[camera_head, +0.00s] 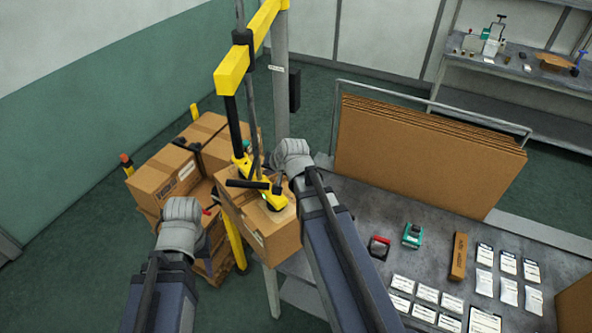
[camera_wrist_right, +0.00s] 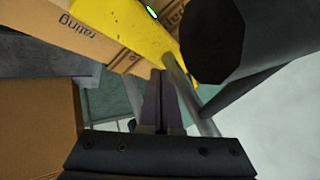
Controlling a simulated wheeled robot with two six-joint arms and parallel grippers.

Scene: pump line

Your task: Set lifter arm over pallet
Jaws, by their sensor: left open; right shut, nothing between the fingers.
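The lifter arm is a yellow overhead beam (camera_head: 240,62) on a grey post, with a black tube hanging from it. A yellow lifter head (camera_head: 262,194) sits on top of a carton (camera_head: 268,236) beside the table's left edge; I cannot tell if the carton hangs free. The wooden pallet (camera_head: 219,265) stands on the floor to the left, bearing several cartons. My left gripper (camera_head: 210,210) is open in front of the pallet load. My right gripper (camera_wrist_right: 160,82) is shut and empty near the yellow head and a grey rod; its fingers are mostly hidden in the head view.
The grey table (camera_head: 350,213) holds flat cardboard sheets (camera_head: 420,150) in a rack, a red-black device (camera_head: 379,247), a green device (camera_head: 412,235) and several labels. Yellow posts (camera_head: 235,240) stand around the pallet. A shelf bench (camera_head: 520,75) is at the back right. Floor at far left is clear.

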